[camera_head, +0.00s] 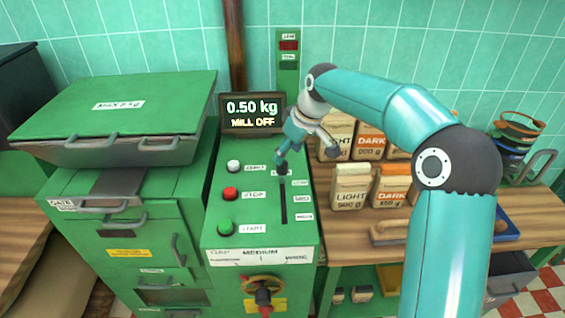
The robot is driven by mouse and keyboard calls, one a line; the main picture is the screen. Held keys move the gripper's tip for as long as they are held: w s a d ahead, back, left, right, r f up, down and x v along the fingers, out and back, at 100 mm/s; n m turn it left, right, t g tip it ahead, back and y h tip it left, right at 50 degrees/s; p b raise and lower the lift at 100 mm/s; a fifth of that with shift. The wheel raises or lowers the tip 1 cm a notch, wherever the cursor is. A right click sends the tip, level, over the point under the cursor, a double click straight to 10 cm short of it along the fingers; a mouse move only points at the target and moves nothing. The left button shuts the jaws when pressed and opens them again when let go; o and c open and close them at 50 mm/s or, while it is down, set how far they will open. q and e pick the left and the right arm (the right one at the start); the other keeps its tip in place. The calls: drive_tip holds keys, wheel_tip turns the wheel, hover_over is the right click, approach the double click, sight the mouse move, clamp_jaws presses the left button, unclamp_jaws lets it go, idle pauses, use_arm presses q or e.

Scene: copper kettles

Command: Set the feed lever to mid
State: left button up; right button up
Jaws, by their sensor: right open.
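The feed lever's dark vertical slot (284,205) is in the top of the green control panel (255,238), with small labels along its right side too small to read surely. My right gripper (281,168) is open at the slot's far upper end. The lower slot looks empty. My left gripper is out of view.
White (234,166), red STOP (230,193) and green START (225,227) buttons stand left of the slot. A display (252,113) reads 0.50 kg, MILL OFF. LIGHT and DARK bags (351,186) stand on the wooden counter (345,258) at right.

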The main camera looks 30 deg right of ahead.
sight(283, 164)
drive_tip(key=x, duration=0.6)
drive_tip(key=shift+p, duration=0.3)
clamp_jaws()
